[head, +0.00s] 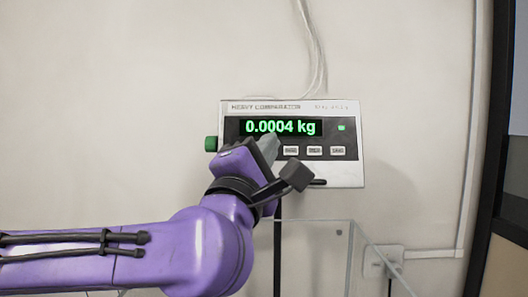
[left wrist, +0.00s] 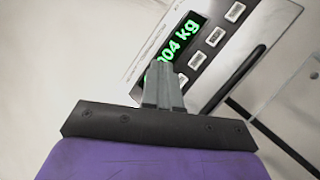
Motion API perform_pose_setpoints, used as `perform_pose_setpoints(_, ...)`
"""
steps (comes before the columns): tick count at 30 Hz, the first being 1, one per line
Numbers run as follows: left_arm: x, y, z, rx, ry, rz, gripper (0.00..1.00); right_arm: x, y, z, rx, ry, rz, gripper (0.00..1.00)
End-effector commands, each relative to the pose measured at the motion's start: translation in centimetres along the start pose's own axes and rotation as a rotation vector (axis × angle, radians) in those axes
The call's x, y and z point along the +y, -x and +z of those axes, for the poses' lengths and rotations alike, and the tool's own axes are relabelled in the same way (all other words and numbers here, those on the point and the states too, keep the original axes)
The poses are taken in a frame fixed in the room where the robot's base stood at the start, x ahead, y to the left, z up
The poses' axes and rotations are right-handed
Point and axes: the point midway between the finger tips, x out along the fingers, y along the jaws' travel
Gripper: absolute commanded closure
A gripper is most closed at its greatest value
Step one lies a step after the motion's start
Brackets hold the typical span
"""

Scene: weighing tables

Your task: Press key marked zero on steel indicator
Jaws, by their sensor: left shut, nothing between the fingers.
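The steel indicator (head: 345,172) is fixed on the wall in the head view, labelled "HEAVY COMPARATOR". Its display (head: 280,127) reads 0.0004 kg in green. Three pale keys show right of my gripper, the nearest one (head: 291,150) beside the fingers; their markings are too small to read. My left gripper (head: 268,146) is shut and empty, its fingertips in front of the lower display edge and the left part of the key row. I cannot tell whether they touch the panel. In the left wrist view the fingertips (left wrist: 161,68) overlap the display (left wrist: 183,45). My right gripper is not in view.
A green knob (head: 211,143) sticks out at the indicator's left side. A clear-walled box (head: 330,235) stands below it. Cables (head: 315,45) run up the wall above. A wall socket (head: 384,262) and a dark frame (head: 492,150) are at the right.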

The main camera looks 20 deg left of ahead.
Motion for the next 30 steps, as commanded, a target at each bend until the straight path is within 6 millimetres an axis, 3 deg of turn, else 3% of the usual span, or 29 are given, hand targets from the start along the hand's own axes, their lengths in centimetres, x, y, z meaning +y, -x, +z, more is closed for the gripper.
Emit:
perform_pose_setpoints(12, -2.5, -3.5, -2.6, 0.001, 0.001, 0.001, 1.0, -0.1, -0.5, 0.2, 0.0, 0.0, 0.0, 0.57)
perform_pose_setpoints(30, -2.6, -3.8, -2.8, 0.001, 0.0, 0.001, 1.0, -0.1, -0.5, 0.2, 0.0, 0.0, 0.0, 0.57)
